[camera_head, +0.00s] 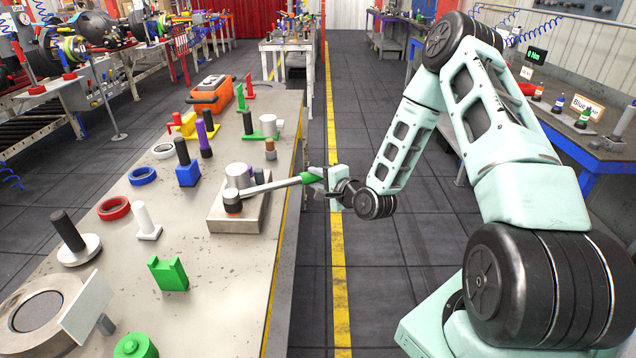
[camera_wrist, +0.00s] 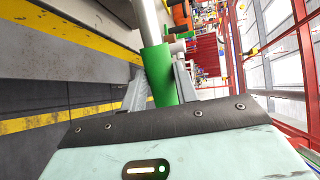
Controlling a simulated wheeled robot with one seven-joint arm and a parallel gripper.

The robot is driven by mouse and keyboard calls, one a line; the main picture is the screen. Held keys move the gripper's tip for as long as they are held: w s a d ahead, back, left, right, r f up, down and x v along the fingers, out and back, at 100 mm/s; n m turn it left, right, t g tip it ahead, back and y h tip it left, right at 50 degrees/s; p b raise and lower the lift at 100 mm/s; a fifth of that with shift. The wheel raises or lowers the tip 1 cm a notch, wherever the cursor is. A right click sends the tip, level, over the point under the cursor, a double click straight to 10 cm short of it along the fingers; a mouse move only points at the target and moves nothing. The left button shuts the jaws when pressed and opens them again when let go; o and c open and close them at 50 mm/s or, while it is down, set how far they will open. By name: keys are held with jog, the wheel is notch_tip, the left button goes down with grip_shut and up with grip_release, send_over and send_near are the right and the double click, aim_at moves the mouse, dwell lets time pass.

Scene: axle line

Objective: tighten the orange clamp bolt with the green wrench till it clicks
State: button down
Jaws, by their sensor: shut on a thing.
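The green wrench has a green handle (camera_head: 311,178) and a grey metal shaft (camera_head: 270,186). My gripper (camera_head: 326,178) is shut on the green handle, which also shows between my fingers in the wrist view (camera_wrist: 159,76). The shaft reaches left over the workbench to the orange clamp bolt (camera_head: 232,204). The bolt has a dark top and an orange band and stands on a grey metal block (camera_head: 238,222). The wrench head is at the bolt; I cannot tell whether it is fully seated. The bolt is out of clear sight in the wrist view.
The workbench (camera_head: 205,290) holds several loose parts, among them a blue ring (camera_head: 142,176), a white upright part (camera_head: 146,222) and a green bracket (camera_head: 168,274). A small screen reading 0 Nm (camera_head: 536,55) stands at the right. The floor beside the bench is clear.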

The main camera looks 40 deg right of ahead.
jog(key=shift+w+r, duration=0.1)
jog(key=shift+r, duration=0.05)
notch_tip(320, 180, up, 7)
jog(key=p, duration=0.4)
jog(key=shift+p, duration=0.4)
dwell(0.5)
jog(key=shift+f, duration=0.25)
